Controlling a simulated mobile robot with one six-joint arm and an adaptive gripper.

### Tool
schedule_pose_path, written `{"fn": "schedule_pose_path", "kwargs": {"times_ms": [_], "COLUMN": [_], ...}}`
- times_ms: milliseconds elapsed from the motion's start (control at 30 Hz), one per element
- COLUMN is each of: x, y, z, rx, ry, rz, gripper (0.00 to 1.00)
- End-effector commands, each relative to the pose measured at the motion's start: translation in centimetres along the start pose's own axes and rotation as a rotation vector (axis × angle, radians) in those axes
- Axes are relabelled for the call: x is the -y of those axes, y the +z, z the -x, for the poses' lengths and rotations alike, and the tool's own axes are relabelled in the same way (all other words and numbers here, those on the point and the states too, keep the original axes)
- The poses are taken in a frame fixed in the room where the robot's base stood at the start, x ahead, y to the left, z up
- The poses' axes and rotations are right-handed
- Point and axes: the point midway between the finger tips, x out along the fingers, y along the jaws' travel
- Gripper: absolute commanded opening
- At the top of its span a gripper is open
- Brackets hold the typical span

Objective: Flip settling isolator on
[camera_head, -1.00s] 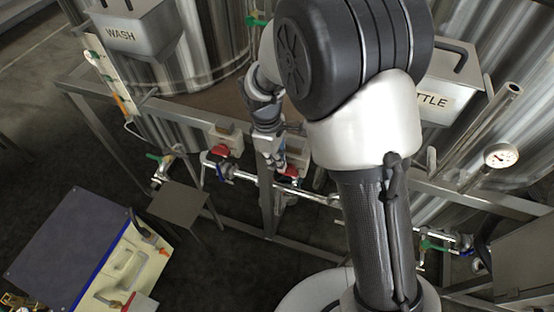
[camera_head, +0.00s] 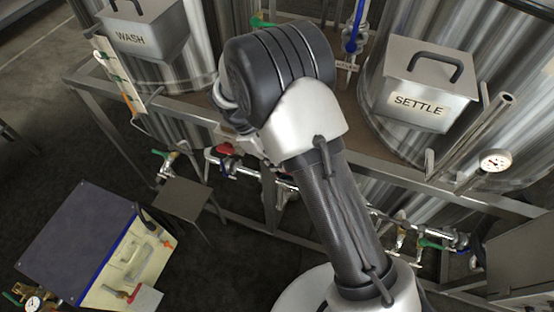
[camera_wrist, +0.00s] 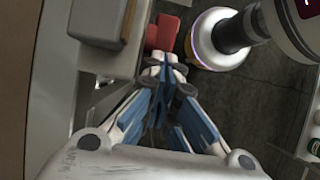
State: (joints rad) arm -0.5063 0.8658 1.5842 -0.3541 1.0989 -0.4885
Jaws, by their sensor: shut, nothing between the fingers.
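In the wrist view, a grey isolator box (camera_wrist: 100,20) with a red handle (camera_wrist: 162,33) is at the upper left. No label on it can be read. My gripper (camera_wrist: 163,68) is shut and empty, its blue and white fingers together. Its tips appear just below the red handle; I cannot tell whether they touch it. In the head view, my arm hides the gripper and most of the frame rail there. One red handle (camera_head: 226,149) shows left of the arm. The SETTLE tank box (camera_head: 425,92) is at the right.
The WASH tank box (camera_head: 140,32) is at the upper left. Pipes with valves run below the frame rail (camera_head: 420,188). A small grey stand (camera_head: 182,198) and a dark-topped cabinet (camera_head: 78,240) are at the left. A dial gauge (camera_head: 495,160) is at the right.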

Motion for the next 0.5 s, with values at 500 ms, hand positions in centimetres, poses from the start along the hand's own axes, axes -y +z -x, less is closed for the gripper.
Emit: {"fn": "schedule_pose_path", "kwargs": {"times_ms": [500], "x": [0.04], "y": [-0.82], "z": [-0.82], "rx": [0.204], "ry": [-0.001], "rz": [0.001], "gripper": [0.00]}}
